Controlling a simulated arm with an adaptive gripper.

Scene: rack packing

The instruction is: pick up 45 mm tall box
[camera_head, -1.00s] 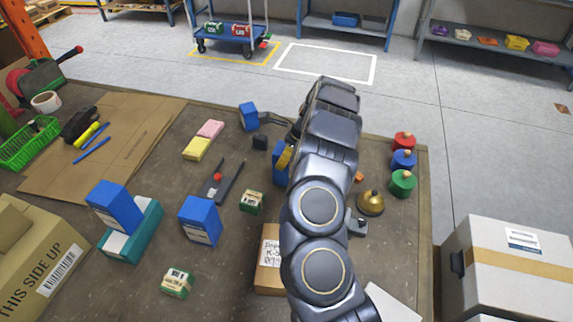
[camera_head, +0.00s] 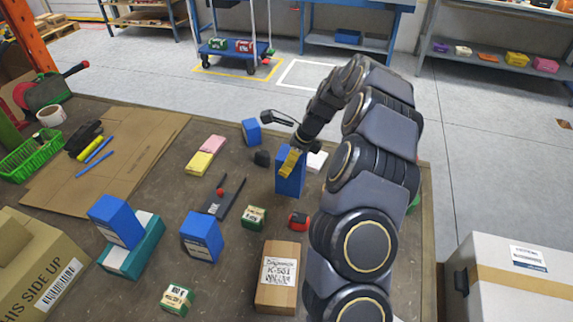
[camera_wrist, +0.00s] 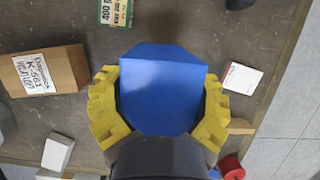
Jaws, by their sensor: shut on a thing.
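My gripper (camera_head: 291,162) has yellow fingers, shut on a blue box (camera_head: 290,184) near the middle of the table in the head view. In the wrist view the yellow fingers (camera_wrist: 160,105) press on two sides of the blue box (camera_wrist: 160,75), which fills the space between them. I cannot tell whether its bottom touches the table. Other blue boxes stand nearby: one (camera_head: 201,238) front left, one (camera_head: 115,220) tilted on a teal box (camera_head: 133,251), and one (camera_head: 251,131) farther back.
A brown labelled box (camera_head: 277,277) lies in front, with a small green-and-white box (camera_head: 254,217) and a red item (camera_head: 298,220) near the held box. Cardboard (camera_head: 130,150) covers the left of the table. A white box (camera_head: 510,275) stands off to the right.

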